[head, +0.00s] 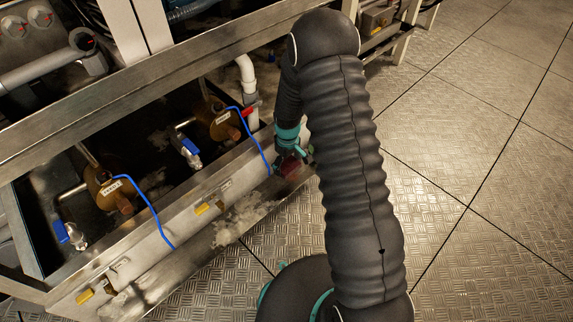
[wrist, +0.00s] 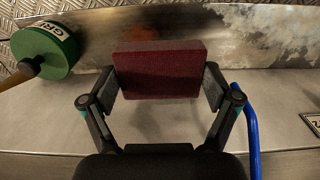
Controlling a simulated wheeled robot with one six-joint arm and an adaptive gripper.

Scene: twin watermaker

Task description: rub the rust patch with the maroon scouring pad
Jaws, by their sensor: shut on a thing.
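The maroon scouring pad (wrist: 160,70) is a flat block held crosswise between the two fingers of my gripper (wrist: 162,88) in the wrist view. In the head view the pad (head: 292,167) shows small and dark red under my gripper (head: 287,150), close to the steel ledge. An orange-brown rust patch (wrist: 150,30) shows on the metal strip just beyond the pad's far edge in the wrist view. The pad hides part of that strip. I cannot tell whether the pad touches the metal. In the head view I cannot make out the rust patch.
A green round thing (wrist: 45,50) with lettering and a wooden handle lies at left in the wrist view. A blue cable (wrist: 252,130) runs close to the right finger. Whitish crust (head: 240,215) covers part of the ledge. Brown valves (head: 105,188) stand in the trough. Floor at right is clear.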

